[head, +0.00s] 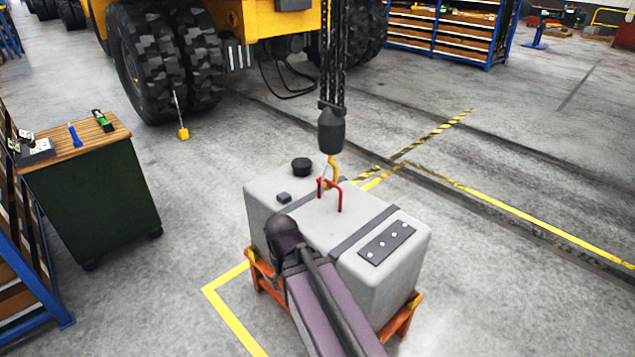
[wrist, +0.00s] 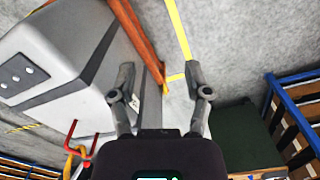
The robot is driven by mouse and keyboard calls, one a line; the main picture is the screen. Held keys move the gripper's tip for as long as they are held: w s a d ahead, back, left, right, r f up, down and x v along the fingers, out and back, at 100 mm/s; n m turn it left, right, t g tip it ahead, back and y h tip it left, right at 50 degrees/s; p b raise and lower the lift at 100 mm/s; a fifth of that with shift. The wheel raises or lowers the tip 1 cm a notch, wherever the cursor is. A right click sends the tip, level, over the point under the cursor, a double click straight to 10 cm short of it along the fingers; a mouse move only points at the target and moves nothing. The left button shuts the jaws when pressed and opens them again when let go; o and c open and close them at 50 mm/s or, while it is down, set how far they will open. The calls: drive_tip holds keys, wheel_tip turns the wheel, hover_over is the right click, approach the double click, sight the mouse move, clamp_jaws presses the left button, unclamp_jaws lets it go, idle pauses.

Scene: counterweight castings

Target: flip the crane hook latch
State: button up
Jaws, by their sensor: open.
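The yellow crane hook (head: 334,170) hangs below a dark hook block (head: 331,130) on chains. It is at the red lifting loop (head: 341,197) on top of the grey counterweight casting (head: 395,285). A thin pale piece beside the hook may be its latch; it is too small to tell how it stands. In the wrist view the hook (wrist: 68,164) and the red loop (wrist: 70,132) show at lower left, apart from my fingers. My gripper (wrist: 161,82) is open and empty, fingers spread. It is hidden in the head view, where my arm covers part of the casting.
The casting rests on an orange stand (head: 404,318) inside yellow floor lines. A dark green cabinet (head: 95,205) with tools on top stands at left, beside a blue-framed shelf (head: 38,262). A yellow truck with large tyres (head: 150,65) is behind. Floor to the right is clear.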

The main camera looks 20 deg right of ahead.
drive_tip(key=w+d+f+m+t+h+b, duration=0.1)
drive_tip(key=w+d+f+m+h+b, duration=0.3)
drive_tip(key=w+d+b, duration=0.4)
drive_tip(key=m+t+h+b, duration=0.6)
drive_tip(key=t+h+b, duration=0.2)
drive_tip(key=h+b, duration=0.4)
approach(319, 181)
drive_tip(key=b+v, duration=0.1)
drive_tip(key=v, duration=0.2)
drive_tip(key=shift+w+a+y, duration=0.1)
drive_tip(key=shift+a+y, duration=0.05)
drive_tip(key=shift+y, duration=0.15)
drive_tip(key=shift+f, duration=0.1)
drive_tip(key=x, duration=1.3)
drive_tip(key=shift+w+d, duration=0.2)
drive_tip(key=shift+d, duration=0.15)
drive_tip(key=shift+c, duration=0.2)
